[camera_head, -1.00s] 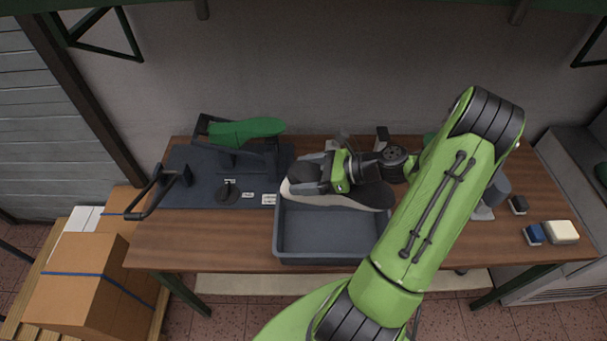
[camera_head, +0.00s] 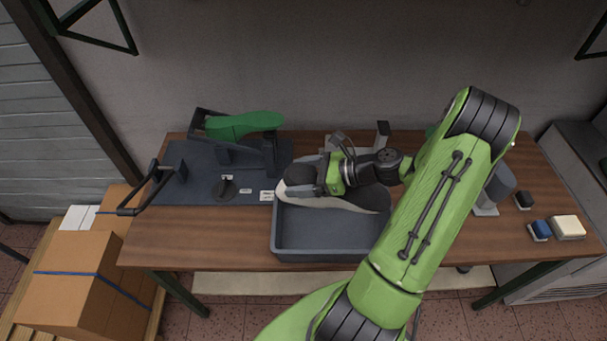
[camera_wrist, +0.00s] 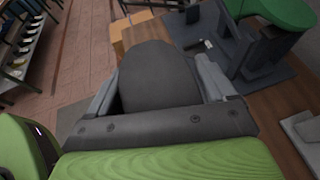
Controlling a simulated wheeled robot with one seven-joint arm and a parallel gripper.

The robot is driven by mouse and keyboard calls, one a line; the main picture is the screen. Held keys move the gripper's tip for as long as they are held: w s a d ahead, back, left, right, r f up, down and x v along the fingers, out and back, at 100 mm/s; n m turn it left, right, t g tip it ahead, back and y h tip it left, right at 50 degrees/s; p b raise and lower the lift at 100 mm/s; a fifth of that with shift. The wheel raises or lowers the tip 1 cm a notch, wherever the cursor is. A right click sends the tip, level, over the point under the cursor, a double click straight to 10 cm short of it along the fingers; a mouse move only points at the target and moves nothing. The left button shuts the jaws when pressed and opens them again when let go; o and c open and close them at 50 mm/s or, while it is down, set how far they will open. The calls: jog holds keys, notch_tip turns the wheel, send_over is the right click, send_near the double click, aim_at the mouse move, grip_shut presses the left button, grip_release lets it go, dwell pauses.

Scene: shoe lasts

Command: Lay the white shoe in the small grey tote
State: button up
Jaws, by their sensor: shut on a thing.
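My gripper (camera_head: 318,178) is shut on the white shoe (camera_head: 320,202), which lies tipped over with its dark sole turned up and its white side facing the front. In the wrist view the shoe's dark sole (camera_wrist: 157,75) sits between the two fingers (camera_wrist: 158,92). The shoe is over the back part of the small grey tote (camera_head: 320,256) and spans most of its width. The visible front part of the tote's floor is empty. The shoe hides the tote's back part, so I cannot tell whether they touch.
A dark stand with a green shoe last (camera_head: 243,124) and a black handle (camera_head: 150,190) is left of the tote. A blue block (camera_head: 540,231) and a cream block (camera_head: 569,227) lie at the table's right. The wooden table (camera_head: 200,245) is clear at front left.

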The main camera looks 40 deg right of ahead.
aim_at(361, 197)
notch_tip(361, 197, down, 8)
jog(key=b, duration=0.4)
jog(key=shift+r, duration=0.2)
dwell(1.2)
dwell(0.3)
jog(key=o, duration=1.3)
jog(key=shift+c, duration=0.2)
jog(key=p+v, duration=0.1)
jog(key=v, duration=1.5)
jog(key=shift+r+p, duration=0.1)
jog(key=shift+p, duration=0.3)
jog(key=shift+w, duration=0.1)
